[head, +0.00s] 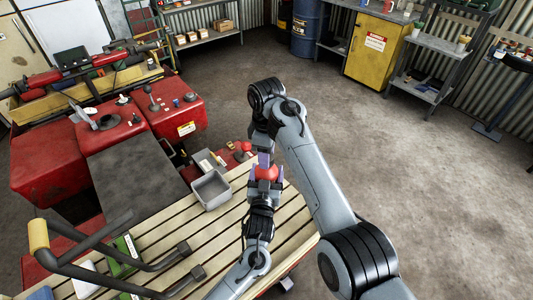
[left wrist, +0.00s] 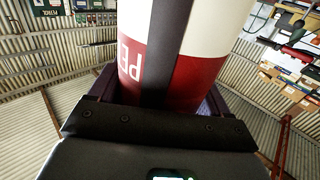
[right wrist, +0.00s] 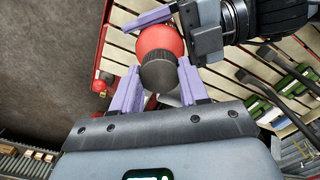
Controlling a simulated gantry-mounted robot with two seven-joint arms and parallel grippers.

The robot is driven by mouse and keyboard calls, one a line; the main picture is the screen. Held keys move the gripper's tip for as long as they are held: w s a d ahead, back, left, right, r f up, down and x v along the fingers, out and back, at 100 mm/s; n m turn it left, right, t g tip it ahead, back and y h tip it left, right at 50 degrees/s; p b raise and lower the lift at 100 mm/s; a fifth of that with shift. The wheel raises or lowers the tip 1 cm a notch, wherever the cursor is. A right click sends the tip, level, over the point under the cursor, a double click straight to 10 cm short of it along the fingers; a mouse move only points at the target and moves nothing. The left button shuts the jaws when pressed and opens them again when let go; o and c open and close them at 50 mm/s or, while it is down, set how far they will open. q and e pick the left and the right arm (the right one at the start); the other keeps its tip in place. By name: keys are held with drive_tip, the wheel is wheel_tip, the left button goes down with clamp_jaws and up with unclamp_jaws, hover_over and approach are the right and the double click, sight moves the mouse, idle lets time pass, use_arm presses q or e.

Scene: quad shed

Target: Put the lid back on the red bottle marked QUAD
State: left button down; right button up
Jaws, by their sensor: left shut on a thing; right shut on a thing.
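The red bottle (head: 266,173) is held above the slatted bench in the head view. In the right wrist view the bottle (right wrist: 158,42) shows as a rounded red body between the left purple fingers. In the left wrist view a close cylinder (left wrist: 190,80) has red and white bands, a dark stripe and partial upside-down letters; QUAD is not readable. My right gripper (right wrist: 158,85) is shut on a dark grey lid (right wrist: 160,76), against or just in front of the bottle. I cannot tell whether the lid is seated.
The slatted bench (head: 225,225) lies below both grippers. A grey bin (head: 211,190) stands on it, left of the bottle. A red quad (head: 165,110) stands at left. Bent bars (head: 110,260) rise at the front left. The floor at right is open.

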drive_tip(key=shift+m, duration=0.8)
drive_tip(key=o, duration=1.2)
drive_tip(key=shift+c, duration=0.2)
drive_tip(key=shift+r, duration=2.25)
drive_tip(key=shift+c, duration=0.3)
